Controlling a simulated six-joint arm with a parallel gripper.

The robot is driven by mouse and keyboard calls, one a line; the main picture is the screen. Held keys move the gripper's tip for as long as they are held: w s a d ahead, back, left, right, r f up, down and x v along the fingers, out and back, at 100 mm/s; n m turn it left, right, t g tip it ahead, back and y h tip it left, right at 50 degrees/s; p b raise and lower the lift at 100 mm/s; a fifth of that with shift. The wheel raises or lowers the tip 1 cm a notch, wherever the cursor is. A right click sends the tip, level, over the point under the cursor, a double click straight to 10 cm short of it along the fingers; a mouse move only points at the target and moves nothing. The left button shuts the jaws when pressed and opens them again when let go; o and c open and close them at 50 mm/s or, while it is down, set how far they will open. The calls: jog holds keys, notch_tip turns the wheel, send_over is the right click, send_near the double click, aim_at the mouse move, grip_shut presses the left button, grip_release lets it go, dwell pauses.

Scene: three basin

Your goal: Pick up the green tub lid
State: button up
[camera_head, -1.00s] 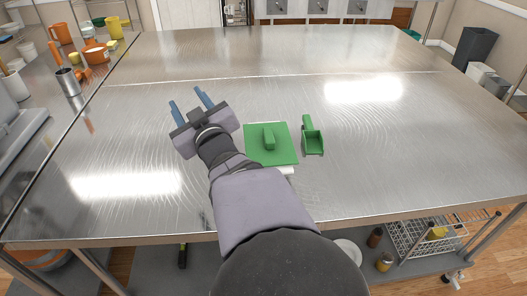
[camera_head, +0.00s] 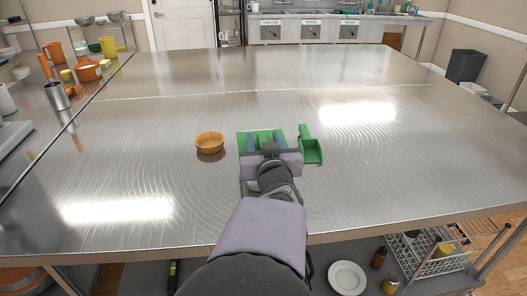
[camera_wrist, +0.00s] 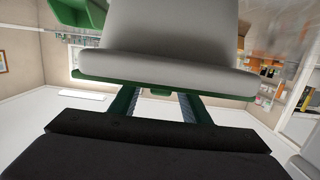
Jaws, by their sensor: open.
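The green tub lid (camera_head: 242,148) is a flat square with a raised handle, partly covered by my gripper in the head view. It sits on a pale tub, whose body (camera_wrist: 165,45) fills the top middle of the wrist view. My gripper (camera_head: 264,142) is open over the lid, its blue fingers on the left and right of the handle. In the wrist view my gripper (camera_wrist: 160,106) also shows open, with a bit of green between its fingers. I cannot tell whether the fingers touch the handle.
The steel table (camera_head: 400,165) is otherwise largely bare. Orange and yellow containers stand on the far left counter.

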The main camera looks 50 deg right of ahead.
aim_at(262, 135)
jog(key=shift+x, duration=1.85)
jog(key=shift+c, duration=0.4)
grip_shut()
